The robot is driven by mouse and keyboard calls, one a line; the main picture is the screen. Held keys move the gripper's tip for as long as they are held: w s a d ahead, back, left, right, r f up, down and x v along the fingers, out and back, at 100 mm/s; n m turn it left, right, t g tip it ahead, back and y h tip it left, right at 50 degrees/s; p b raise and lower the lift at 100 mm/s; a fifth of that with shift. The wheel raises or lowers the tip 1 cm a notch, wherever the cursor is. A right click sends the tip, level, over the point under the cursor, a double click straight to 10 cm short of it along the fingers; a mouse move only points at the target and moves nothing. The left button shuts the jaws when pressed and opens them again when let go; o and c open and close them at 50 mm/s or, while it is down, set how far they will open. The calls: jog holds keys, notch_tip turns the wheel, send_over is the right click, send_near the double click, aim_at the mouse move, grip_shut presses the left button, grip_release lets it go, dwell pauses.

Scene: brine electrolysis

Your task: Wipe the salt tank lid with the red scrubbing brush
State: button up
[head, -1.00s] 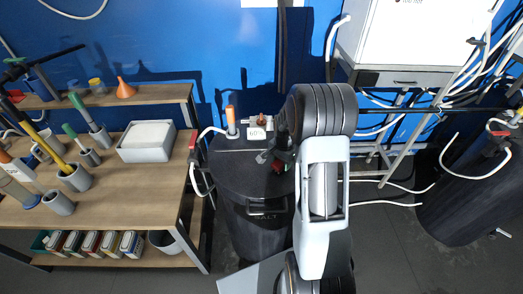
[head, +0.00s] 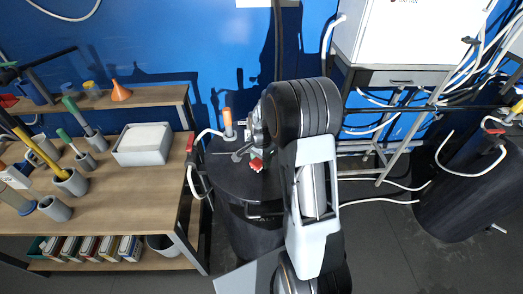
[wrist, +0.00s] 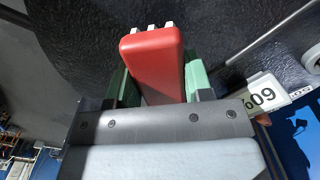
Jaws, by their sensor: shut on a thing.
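The salt tank (head: 250,235) is a dark drum with a round black lid (head: 225,180), right of the wooden bench. The lid's dark surface (wrist: 245,35) fills the upper part of the wrist view. My gripper (wrist: 160,80) is shut on the red scrubbing brush (wrist: 152,58), its green-tipped fingers on either side of the red body. Pale bristle tufts show at the brush's far edge. In the head view the brush (head: 257,163) is a small red patch over the lid's back right part. I cannot tell whether the bristles touch the lid.
An orange-topped fitting (head: 228,122) and a hose with a red valve (head: 190,143) stand at the lid's back and left. A white 60% tag (wrist: 263,96) is close to my gripper. The bench (head: 125,195) holds cups and a white block. Another dark tank (head: 465,190) stands right.

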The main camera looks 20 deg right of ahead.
jog(key=shift+w+a+r+p, duration=0.15)
jog(key=shift+r+p, duration=0.3)
jog(key=shift+r, duration=0.5)
jog(key=shift+r+p, duration=1.1)
jog(key=shift+r, duration=0.6)
